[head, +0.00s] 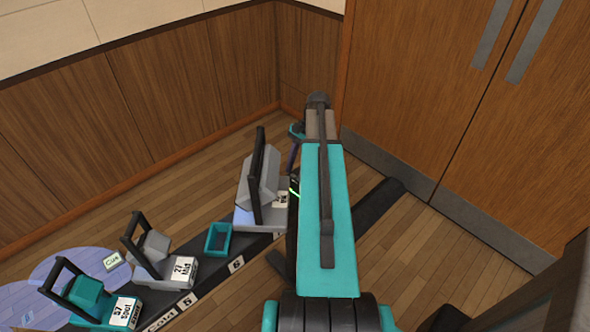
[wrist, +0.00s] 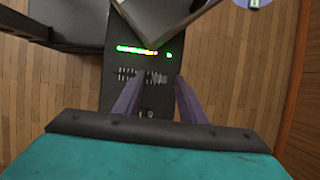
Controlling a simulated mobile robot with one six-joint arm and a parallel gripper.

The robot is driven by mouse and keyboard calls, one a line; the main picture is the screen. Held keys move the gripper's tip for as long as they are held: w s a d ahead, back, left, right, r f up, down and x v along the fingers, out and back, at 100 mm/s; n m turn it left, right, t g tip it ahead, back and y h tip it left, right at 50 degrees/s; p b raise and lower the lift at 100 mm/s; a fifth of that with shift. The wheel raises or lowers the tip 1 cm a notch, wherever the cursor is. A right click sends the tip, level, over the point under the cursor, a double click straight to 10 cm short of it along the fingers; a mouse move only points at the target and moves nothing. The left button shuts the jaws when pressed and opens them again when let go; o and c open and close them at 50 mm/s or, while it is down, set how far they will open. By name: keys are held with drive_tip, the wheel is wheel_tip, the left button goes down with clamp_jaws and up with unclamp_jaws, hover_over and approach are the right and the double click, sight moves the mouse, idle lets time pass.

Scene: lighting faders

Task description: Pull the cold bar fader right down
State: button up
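In the head view my teal arm hides most of the panel; only a green light (head: 294,192) shows.
Grey lamps, one large (head: 263,180) and one labelled Mid (head: 152,253), stand left of my arm with a teal-bodied lamp (head: 87,291). A teal open box (head: 218,238) sits between. A dark floor bar (head: 382,200) runs beneath. Wooden doors (head: 470,110) close the right side.

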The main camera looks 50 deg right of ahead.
drive_tip(key=shift+f, duration=0.2)
drive_tip(key=shift+c, duration=0.5)
clamp_jaws()
drive_tip(key=shift+a, duration=0.15)
